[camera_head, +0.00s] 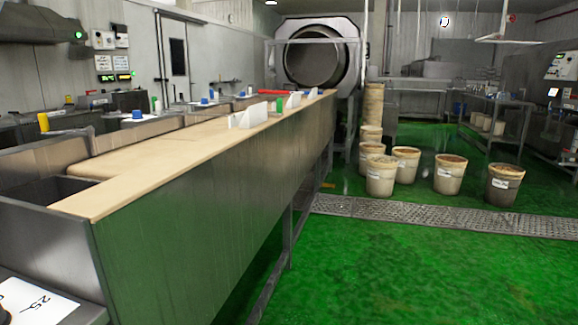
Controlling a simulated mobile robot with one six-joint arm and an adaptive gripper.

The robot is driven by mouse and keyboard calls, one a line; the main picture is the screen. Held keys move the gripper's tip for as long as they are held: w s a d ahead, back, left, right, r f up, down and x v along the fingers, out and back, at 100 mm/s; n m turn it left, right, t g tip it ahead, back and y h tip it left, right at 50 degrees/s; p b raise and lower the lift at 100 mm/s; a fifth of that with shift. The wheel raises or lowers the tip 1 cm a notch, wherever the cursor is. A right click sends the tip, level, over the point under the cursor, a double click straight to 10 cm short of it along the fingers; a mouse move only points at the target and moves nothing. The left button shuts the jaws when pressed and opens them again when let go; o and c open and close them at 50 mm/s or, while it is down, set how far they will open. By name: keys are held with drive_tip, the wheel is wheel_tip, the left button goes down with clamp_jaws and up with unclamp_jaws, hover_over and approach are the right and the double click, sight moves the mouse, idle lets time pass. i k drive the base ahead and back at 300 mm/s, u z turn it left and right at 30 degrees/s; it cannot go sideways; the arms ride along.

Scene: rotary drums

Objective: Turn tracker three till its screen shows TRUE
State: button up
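I cannot make out a tracker marked three, and no screen that reads TRUE is legible. A small dark display with lit green characters (115,77) hangs on the back wall at the left, too small to read. My gripper is not in view.
A long metal bench with a tan top (190,150) fills the left and middle. A large rotary drum (316,62) stands at the back. Several tan buckets (380,176) stand beyond a floor grate (450,217). The green floor (400,275) is clear at front right.

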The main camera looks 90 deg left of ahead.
sight(136, 114)
drive_tip(key=u, duration=2.45)
drive_tip(key=i, duration=2.8)
